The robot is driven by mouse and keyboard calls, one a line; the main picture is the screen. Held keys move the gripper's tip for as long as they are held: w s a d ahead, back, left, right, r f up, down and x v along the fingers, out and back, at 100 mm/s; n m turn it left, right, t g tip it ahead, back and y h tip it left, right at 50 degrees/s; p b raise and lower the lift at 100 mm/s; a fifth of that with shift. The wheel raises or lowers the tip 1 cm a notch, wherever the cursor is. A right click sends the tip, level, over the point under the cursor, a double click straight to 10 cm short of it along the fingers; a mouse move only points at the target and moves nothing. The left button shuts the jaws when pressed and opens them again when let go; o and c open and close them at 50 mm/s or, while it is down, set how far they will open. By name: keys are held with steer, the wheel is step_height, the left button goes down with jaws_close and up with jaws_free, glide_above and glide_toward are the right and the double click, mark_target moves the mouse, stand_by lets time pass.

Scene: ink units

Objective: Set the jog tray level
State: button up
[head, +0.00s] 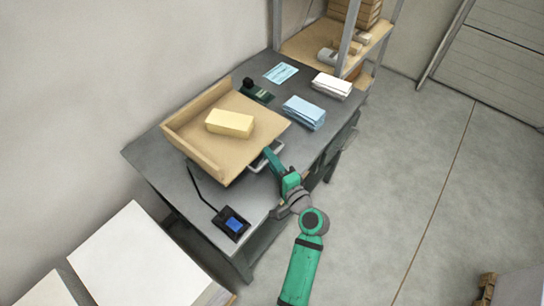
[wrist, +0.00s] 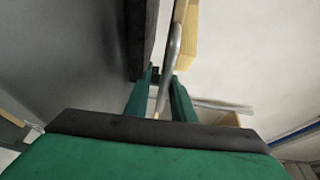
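The jog tray (head: 207,158) is a tan wooden tray with raised walls on two sides, standing on the grey bench. It looks tilted in the head view. A pale yellow block (head: 230,123) lies on it. My gripper (head: 268,153) is at the tray's near right edge, beside a grey metal part (head: 257,162) that shows under the tray. In the wrist view, my gripper's two green fingers (wrist: 160,75) stand apart. A metal rod (wrist: 174,45) runs between them, close to the right finger. The tray's wooden edge (wrist: 189,35) shows above. Whether a finger touches the rod is unclear.
A black box with a blue pad (head: 231,223) and a cable sits at the bench's near corner. Blue sheets (head: 304,112), white sheets (head: 331,86), a blue card (head: 281,73) and a dark green device (head: 257,90) lie behind.

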steer(key=shift+d+r, duration=0.1)
steer(key=shift+r, duration=0.05)
steer(key=v, duration=1)
steer(key=shift+s, duration=0.3)
